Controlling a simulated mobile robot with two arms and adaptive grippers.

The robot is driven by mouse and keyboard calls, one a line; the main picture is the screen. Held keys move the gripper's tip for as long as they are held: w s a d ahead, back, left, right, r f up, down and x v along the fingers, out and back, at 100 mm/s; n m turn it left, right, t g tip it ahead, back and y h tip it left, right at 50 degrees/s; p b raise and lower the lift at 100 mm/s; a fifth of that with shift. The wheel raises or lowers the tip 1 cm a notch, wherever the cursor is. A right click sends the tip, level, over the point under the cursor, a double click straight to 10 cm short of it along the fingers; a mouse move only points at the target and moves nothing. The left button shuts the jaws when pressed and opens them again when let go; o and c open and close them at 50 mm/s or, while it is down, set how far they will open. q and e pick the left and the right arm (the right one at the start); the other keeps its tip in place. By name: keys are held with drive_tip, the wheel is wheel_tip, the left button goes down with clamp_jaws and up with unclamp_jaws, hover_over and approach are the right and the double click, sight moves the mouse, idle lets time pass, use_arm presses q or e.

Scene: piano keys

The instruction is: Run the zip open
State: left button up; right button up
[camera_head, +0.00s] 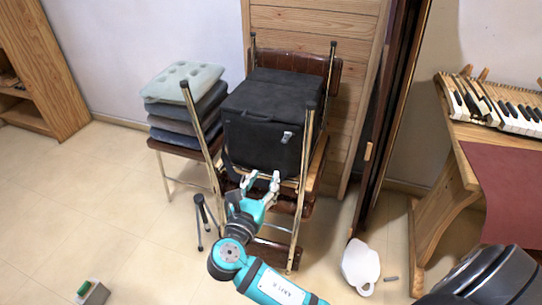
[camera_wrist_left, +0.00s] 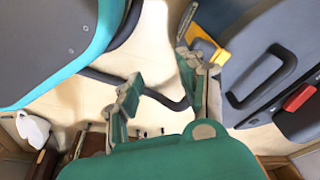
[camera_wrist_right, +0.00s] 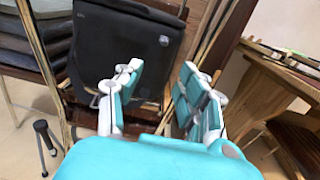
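A black boxy fabric bag (camera_head: 262,142) rests on a brown chair with metal posts. A small pale tag or pull (camera_head: 287,137) shows on its front face. I cannot make out the zip line. My right gripper (camera_head: 260,181) is open and empty, just in front of and below the bag's front face. In the right wrist view the bag (camera_wrist_right: 115,50) is beyond the open fingers (camera_wrist_right: 160,88), with the pale tag (camera_wrist_right: 163,40) on its upper right. My left gripper (camera_wrist_left: 160,78) is open and empty in the left wrist view, away from the bag.
A cushion stack (camera_head: 185,90) stands left of the bag. Chair posts (camera_head: 306,150) flank the bag. A small black tripod (camera_head: 202,215) and a white object (camera_head: 361,266) are on the floor. A wooden bench with piano keys (camera_head: 495,105) is at right.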

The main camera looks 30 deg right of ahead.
sight(284, 141)
drive_tip(key=x, duration=0.5)
drive_tip(key=b+x, duration=0.1)
drive_tip(key=x, duration=0.5)
drive_tip(key=b+x, duration=0.1)
drive_tip(key=x, duration=0.4)
drive_tip(key=shift+s+d+r, duration=0.15)
drive_tip(key=shift+d+r, duration=0.2)
drive_tip(key=shift+d, duration=0.15)
drive_tip(key=shift+w+d, duration=0.25)
drive_tip(key=shift+d, duration=0.1)
use_arm(q)
drive_tip(key=w+r, duration=0.3)
drive_tip(key=r, duration=0.3)
drive_tip(key=shift+d+r, duration=0.15)
drive_tip(key=shift+r, duration=0.25)
use_arm(e)
clamp_jaws()
